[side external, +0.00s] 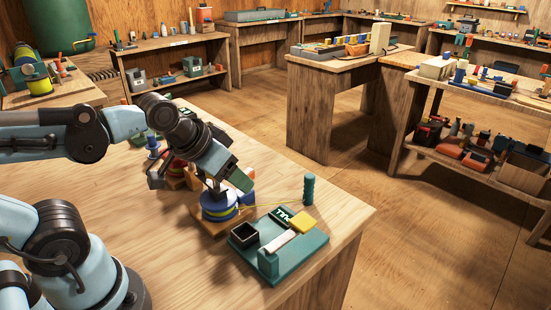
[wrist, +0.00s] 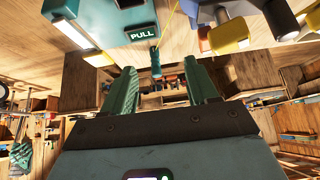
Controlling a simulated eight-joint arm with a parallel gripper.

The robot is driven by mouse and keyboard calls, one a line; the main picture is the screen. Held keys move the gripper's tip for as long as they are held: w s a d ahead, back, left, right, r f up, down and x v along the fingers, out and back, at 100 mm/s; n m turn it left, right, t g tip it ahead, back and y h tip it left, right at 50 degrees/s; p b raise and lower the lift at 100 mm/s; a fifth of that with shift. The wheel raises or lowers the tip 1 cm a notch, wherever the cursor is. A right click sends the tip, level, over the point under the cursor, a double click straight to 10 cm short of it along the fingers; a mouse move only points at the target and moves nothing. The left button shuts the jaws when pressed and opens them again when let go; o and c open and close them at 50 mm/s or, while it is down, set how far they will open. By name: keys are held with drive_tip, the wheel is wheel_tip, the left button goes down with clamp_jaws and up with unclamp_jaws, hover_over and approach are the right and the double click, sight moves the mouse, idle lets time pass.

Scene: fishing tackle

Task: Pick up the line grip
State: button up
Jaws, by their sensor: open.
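The line grip, a dark teal ribbed cylinder (side external: 309,189), stands upright near the table's far right edge in the side view. A thin yellow line runs to it from the blue and yellow spool (side external: 217,207). In the wrist view the line grip (wrist: 155,63) shows small, beyond and between my fingertips, with clear space around it. My gripper (side external: 229,183) is open and empty, tilted above the spool area, to the left of the line grip and apart from it. Both green fingers (wrist: 163,68) show in the wrist view.
A teal base (side external: 284,266) with a black square cup (side external: 244,235), a white bar, a yellow block (side external: 301,223) and a dark label plate (side external: 281,215) lies in front of the line grip. Shelves and benches stand farther off.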

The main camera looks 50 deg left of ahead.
drive_tip(key=w+d+r+m+g, duration=0.1)
drive_tip(key=w+r+g, duration=0.3)
drive_tip(key=w, duration=0.5)
drive_tip(key=m+g, duration=0.2)
drive_tip(key=g, duration=0.1)
hover_over(310, 175)
wheel_tip(310, 175, down, 3)
drive_tip(key=shift+d+f, duration=0.1)
drive_tip(key=shift+f, duration=0.2)
wheel_tip(310, 175, down, 12)
drive_tip(key=shift+r, duration=0.2)
clamp_jaws()
